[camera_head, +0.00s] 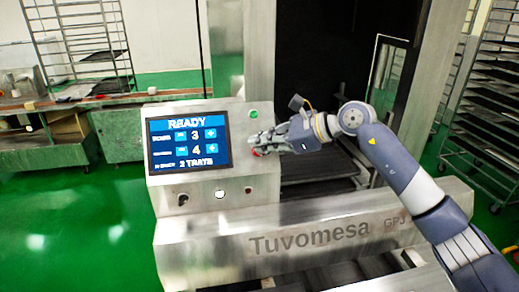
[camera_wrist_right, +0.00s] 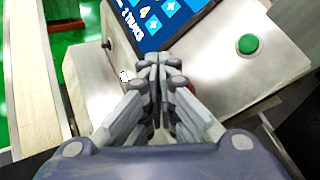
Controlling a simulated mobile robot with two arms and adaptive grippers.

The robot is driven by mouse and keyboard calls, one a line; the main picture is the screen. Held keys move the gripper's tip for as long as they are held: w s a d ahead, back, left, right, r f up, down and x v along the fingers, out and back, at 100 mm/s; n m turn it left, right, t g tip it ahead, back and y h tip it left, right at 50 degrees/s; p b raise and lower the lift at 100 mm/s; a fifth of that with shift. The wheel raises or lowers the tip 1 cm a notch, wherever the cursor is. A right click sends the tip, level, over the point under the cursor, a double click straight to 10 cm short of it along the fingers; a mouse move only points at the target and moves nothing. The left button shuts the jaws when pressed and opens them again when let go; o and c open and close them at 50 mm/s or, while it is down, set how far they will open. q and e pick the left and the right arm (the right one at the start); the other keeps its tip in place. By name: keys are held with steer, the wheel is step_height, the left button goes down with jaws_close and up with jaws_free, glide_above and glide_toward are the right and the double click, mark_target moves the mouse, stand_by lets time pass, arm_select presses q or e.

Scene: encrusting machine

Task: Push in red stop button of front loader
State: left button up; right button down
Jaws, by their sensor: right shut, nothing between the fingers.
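The red stop button (camera_head: 257,152) sits on the right side of the steel control panel (camera_head: 205,110), mostly hidden behind my right gripper's fingers. In the wrist view only a sliver of red (camera_wrist_right: 192,88) shows beside the fingers. My right gripper (camera_head: 252,142) is shut and empty, its fingertips at the panel right by the red button. It also shows in the wrist view (camera_wrist_right: 162,62). I cannot tell whether the fingertips touch the button or whether it is pushed in. My left gripper is out of view.
A green button (camera_head: 253,114) sits above the red one. The screen (camera_head: 188,142) reads READY. A black knob (camera_head: 183,199) and a small white button (camera_head: 220,194) are below it. Tray racks (camera_head: 488,95) stand at the right, a workbench (camera_head: 120,103) at the left.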

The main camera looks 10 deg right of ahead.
steer(key=shift+f, duration=0.1)
stand_by(0.7)
steer(key=shift+w+f+b, duration=0.15)
steer(key=shift+w+b, duration=0.15)
steer(key=shift+w, duration=0.05)
steer(key=shift+w+f, duration=0.3)
steer(key=shift+w, duration=0.05)
stand_by(1.0)
steer(key=shift+s+r, duration=0.55)
steer(key=shift+s, duration=0.15)
steer(key=s+r, duration=0.1)
steer(key=s, duration=0.1)
steer(key=s+r, duration=0.1)
steer(key=s, duration=0.1)
steer(key=shift+r, duration=0.4)
